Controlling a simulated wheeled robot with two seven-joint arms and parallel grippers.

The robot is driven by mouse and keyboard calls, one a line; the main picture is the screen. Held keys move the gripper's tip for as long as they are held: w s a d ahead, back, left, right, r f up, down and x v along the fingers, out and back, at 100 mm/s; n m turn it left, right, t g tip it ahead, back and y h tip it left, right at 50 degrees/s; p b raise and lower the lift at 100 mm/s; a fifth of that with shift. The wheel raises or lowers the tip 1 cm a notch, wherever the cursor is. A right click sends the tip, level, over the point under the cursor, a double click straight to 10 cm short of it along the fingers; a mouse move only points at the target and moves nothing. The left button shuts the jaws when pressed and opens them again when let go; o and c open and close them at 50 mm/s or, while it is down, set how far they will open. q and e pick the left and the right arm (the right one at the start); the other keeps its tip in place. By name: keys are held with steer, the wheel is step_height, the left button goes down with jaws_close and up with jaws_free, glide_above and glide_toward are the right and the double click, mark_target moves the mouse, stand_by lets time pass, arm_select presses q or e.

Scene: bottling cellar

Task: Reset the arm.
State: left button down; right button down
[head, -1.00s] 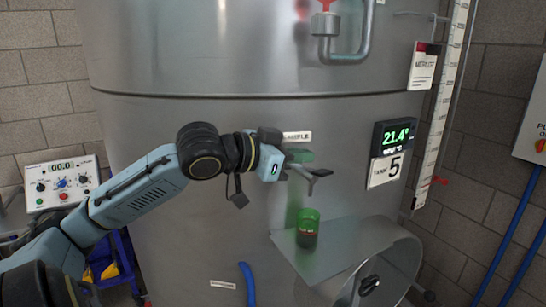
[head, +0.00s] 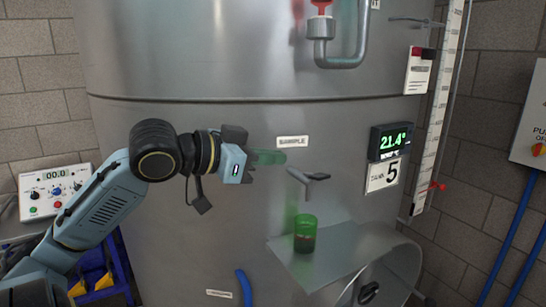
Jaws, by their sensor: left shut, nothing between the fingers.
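My left gripper (head: 270,157) is in front of the steel tank, just left of the sample tap and below the SAMPLE label (head: 292,142). The grey sample tap (head: 306,180) sticks out of the tank, clear of the gripper in the picture. A green glass (head: 305,229) with dark liquid in its lower part stands upright below the tap on a metal shelf (head: 345,242). My right gripper is not in view.
The large steel tank (head: 200,55) fills the middle. A display (head: 391,140) reading 21.4 and a number 5 card (head: 383,174) are on its right side. A control box (head: 55,191) stands at left, above a blue crate (head: 105,292). A blue hose (head: 244,287) hangs low.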

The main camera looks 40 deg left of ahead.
arm_select(q)
steer(key=s+d+f+n+g+y, duration=0.1)
steer(key=s+f+g+y, duration=0.15)
steer(key=f, duration=1.05)
steer(key=s+f+n+g+y, duration=0.1)
steer(key=f+g, duration=0.2)
steer(key=f, duration=0.9)
steer(key=s+d+f+g, duration=0.6)
steer(key=s+d+f, duration=0.8)
steer(key=s+f, duration=0.15)
step_height(320, 180, down, 31)
steer(key=b, duration=0.5)
steer(key=s+a+f+g+b, duration=0.1)
steer(key=s+f+b, duration=0.1)
steer(key=s+f, duration=0.6)
steer(key=s+a+f+g+b, duration=0.1)
steer(key=s+a+f+b, duration=0.1)
steer(key=s+f, duration=0.7)
steer(key=shift+a+f+y, duration=0.25)
steer(key=shift+f+y, duration=0.1)
steer(key=shift+f, duration=0.45)
